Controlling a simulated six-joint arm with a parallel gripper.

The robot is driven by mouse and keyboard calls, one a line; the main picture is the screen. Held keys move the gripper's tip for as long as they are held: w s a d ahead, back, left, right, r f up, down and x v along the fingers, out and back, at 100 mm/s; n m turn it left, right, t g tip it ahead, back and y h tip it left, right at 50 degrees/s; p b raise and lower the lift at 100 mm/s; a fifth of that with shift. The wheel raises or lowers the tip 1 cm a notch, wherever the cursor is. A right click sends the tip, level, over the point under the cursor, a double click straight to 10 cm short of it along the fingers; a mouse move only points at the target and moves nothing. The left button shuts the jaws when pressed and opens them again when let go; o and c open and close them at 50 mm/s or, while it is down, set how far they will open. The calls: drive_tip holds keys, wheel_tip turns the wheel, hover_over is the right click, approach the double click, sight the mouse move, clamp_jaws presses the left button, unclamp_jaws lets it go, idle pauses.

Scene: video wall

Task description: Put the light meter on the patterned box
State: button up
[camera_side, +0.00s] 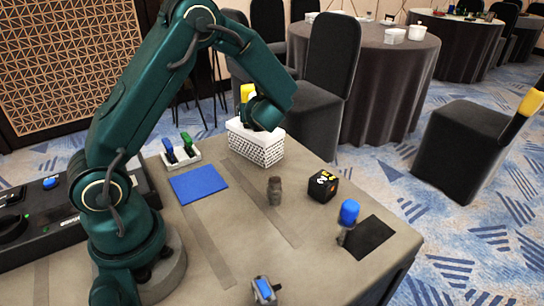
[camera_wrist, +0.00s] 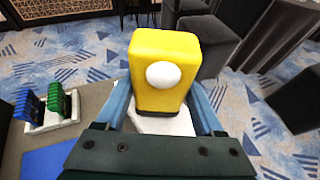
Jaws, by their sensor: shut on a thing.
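The light meter, a yellow block with a white dome (camera_wrist: 163,75), stands between the two blue fingers of my gripper (camera_wrist: 160,108) in the wrist view. My gripper is shut on it. In the side view its yellow top (camera_side: 246,91) shows beside my dark green wrist. The patterned box (camera_side: 257,146), white with a black pattern, stands at the back of the table, directly under my gripper. A white part of the box (camera_wrist: 163,123) shows below the light meter in the wrist view. My wrist hides the meter's base in the side view, so I cannot tell whether it touches the box.
A white holder (camera_side: 181,159) with a blue and a green item stands left of the box. A blue mat (camera_side: 198,184), a dark bottle (camera_side: 274,191), a black cube (camera_side: 322,186), a blue-topped item (camera_side: 349,212) and a black pad (camera_side: 370,238) are nearer.

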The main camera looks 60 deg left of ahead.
drive_tip(key=shift+f, duration=0.1)
drive_tip(key=o, duration=1.5)
drive_tip(key=shift+o, duration=0.2)
drive_tip(key=shift+d+r, duration=0.2)
drive_tip(key=s+d+r+n+h, duration=0.2)
drive_tip(key=s+d+n+h, duration=0.4)
drive_tip(key=s+d+n, duration=0.3)
drive_tip(key=s+d+r+n+h, duration=0.3)
drive_tip(key=s+d+n+h, duration=0.3)
drive_tip(key=s+d+n, duration=0.3)
drive_tip(key=d+n, duration=0.4)
drive_tip(key=shift+d+r+n+h, duration=0.15)
drive_tip(key=shift+d+n+h, duration=0.15)
drive_tip(key=shift+d, duration=0.05)
